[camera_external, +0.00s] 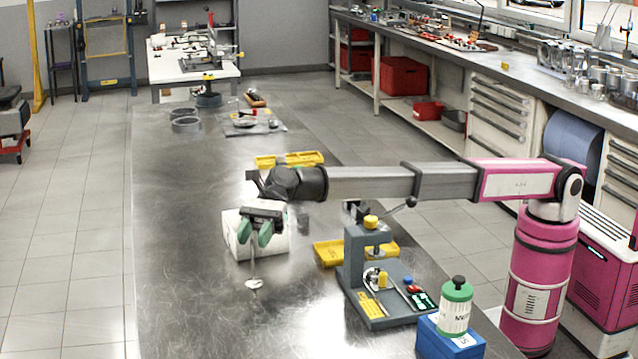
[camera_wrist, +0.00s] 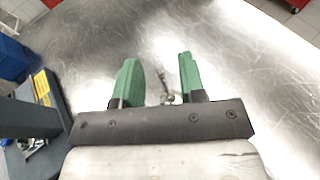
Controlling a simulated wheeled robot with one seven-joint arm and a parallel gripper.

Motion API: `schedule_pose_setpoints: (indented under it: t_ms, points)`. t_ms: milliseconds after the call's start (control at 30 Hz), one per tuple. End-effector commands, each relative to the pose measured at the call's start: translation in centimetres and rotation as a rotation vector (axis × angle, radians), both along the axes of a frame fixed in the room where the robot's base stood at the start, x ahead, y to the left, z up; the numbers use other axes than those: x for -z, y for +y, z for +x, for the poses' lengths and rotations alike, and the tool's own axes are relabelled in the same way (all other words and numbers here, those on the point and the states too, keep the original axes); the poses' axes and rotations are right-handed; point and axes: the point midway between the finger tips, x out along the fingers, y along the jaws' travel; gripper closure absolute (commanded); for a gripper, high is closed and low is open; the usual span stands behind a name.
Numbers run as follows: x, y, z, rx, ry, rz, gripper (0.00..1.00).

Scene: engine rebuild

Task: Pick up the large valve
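The large valve (camera_external: 253,284) shows in the external view as a shiny round head low over the steel bench, with a thin stem rising toward my gripper (camera_external: 255,238). I cannot tell whether the head touches the bench. My gripper points down, with its two green fingers apart. In the wrist view, my gripper (camera_wrist: 160,80) has a clear gap between the fingers, and the thin valve (camera_wrist: 163,82) shows in that gap. The fingers do not visibly press on the stem. The upper stem is partly hidden by the fingers in the external view.
A grey press stand (camera_external: 354,266) with small parts stands to the right, beside yellow trays (camera_external: 328,254). A green-white bottle (camera_external: 456,310) stands on a blue box (camera_external: 436,342). The bench's left and front are clear.

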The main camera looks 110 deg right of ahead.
Motion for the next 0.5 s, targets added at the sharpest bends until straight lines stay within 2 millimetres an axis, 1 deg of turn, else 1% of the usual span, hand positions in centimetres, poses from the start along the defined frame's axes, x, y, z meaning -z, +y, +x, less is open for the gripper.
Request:
schedule_pose_setpoints:
  t_ms: [33, 100, 200, 467, 500]
  points:
    - [0.9, 0.1, 0.1, -0.001, 0.002, -0.001, 0.63]
    - [1.0, 1.4, 1.0, -0.002, 0.000, -0.001, 0.63]
    - [1.3, 2.1, 1.6, 0.000, 0.000, 0.000, 0.63]
    - [1.4, 2.4, 1.6, 0.000, 0.000, 0.000, 0.63]
    - [1.4, 2.4, 1.6, 0.000, 0.000, 0.000, 0.76]
